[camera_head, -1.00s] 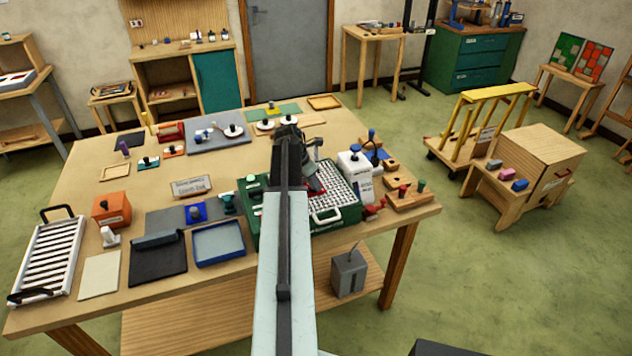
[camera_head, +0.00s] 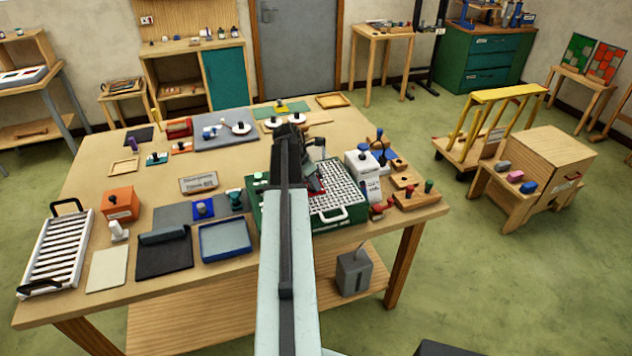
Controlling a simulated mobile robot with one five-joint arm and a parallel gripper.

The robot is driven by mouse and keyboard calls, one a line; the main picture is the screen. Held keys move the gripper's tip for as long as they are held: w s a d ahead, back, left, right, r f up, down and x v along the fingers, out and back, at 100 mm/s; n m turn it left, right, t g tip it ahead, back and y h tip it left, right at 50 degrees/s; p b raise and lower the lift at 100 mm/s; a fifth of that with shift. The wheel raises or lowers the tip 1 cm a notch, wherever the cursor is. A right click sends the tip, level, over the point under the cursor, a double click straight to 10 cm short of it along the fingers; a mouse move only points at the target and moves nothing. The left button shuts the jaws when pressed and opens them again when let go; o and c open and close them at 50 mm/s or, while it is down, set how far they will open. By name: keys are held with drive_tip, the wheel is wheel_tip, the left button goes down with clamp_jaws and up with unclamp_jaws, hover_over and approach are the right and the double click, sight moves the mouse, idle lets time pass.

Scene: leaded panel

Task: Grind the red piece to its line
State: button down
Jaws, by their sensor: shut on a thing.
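My gripper (camera_head: 313,178) is at the end of my arm, over the green grinder (camera_head: 262,218) on the bench. The grinder has a white grid top (camera_head: 340,199). A small bit of red (camera_head: 317,194) shows at the fingertips, at the left part of the grid; it appears to be the red piece, held in the shut jaws. My arm and gripper hide most of it. Its line and the grinding head cannot be made out, and I cannot tell whether the piece touches the head.
A white bottle-like container (camera_head: 362,172) stands close right of the grinder, with wooden blocks holding coloured knobs (camera_head: 417,198) beyond it. A blue tray (camera_head: 225,240) lies to the left. Some bare bench shows mid-left.

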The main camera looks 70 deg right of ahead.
drive_tip(key=shift+d, duration=0.1)
idle(0.3)
drive_tip(key=shift+s+d, duration=0.35)
drive_tip(key=shift+s, duration=0.2)
drive_tip(key=shift+s+d, duration=0.35)
drive_tip(key=shift+s, duration=0.2)
drive_tip(key=shift+d, duration=0.1)
drive_tip(key=shift+s+d, duration=0.9)
drive_tip(key=shift+s, duration=0.1)
drive_tip(key=shift+w+a, duration=1)
drive_tip(key=shift+w, duration=0.05)
